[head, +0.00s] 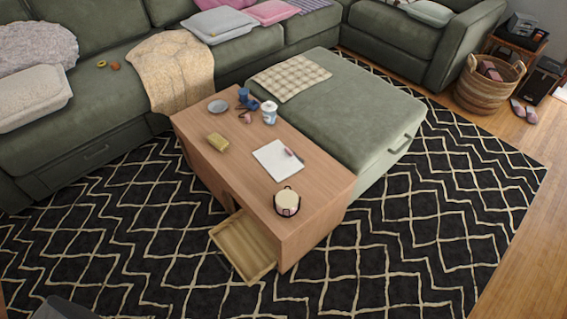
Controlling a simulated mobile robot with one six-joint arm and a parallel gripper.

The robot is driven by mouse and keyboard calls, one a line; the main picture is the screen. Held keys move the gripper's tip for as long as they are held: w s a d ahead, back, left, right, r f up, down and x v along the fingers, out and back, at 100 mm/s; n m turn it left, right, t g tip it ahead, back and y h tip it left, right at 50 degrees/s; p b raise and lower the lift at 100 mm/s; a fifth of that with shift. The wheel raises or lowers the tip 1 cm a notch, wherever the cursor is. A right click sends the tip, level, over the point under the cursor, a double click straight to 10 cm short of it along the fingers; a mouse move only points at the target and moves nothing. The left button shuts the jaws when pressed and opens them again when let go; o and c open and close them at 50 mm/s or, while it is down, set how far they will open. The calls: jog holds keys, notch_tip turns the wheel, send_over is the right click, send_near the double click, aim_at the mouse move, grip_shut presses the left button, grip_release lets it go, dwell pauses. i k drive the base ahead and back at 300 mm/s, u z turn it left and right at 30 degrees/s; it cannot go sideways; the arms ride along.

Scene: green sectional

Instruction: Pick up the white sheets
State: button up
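The white sheets (273,164) lie flat on the wooden coffee table (215,165), near the middle of its top. A small pinkish item, too small to identify, lies across their right edge. My gripper cannot be made out in the head view.
A candle-like jar (287,201), a yellowish block (218,142), a white lidded cup (269,113), a blue item (243,95) and a grey dish (218,106) share the tabletop. An open drawer (243,248) juts out at its near end. A green ottoman (350,120) adjoins it. Patterned rug (420,240) lies clear in front.

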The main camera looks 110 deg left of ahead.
aim_at(281, 163)
jog(key=z, duration=0.1)
jog(key=k, duration=0.2)
jog(key=u, duration=3.45)
jog(key=k, duration=0.3)
jog(key=u, duration=1.35)
